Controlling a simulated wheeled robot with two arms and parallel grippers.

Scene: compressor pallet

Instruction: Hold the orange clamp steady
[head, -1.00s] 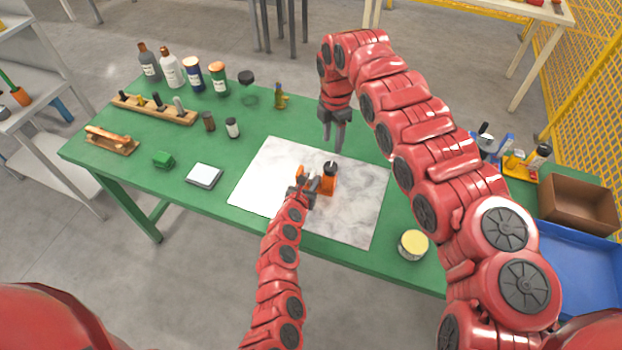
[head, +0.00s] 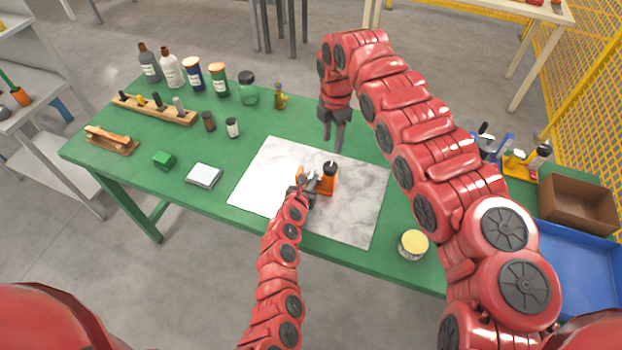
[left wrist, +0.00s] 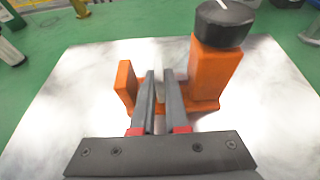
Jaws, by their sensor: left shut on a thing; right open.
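The orange clamp (head: 328,183) sits upright on the white marbled sheet (head: 352,215). It has a low post on the left, a taller block with a black knob on the right and a base between them, as the left wrist view shows (left wrist: 212,76). My left gripper (head: 313,184) is shut on the clamp's middle part. In the left wrist view its two fingers (left wrist: 161,78) lie between the post and the block, with a small grey part between them; the exact contact is partly hidden. My right gripper (head: 333,142) is open and empty, above the sheet's far edge, behind the clamp.
A yellow-topped tin (head: 413,244) is at the front right. Bottles and jars stand at the back left. A blue tray (head: 575,262) and brown box (head: 577,204) are at right.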

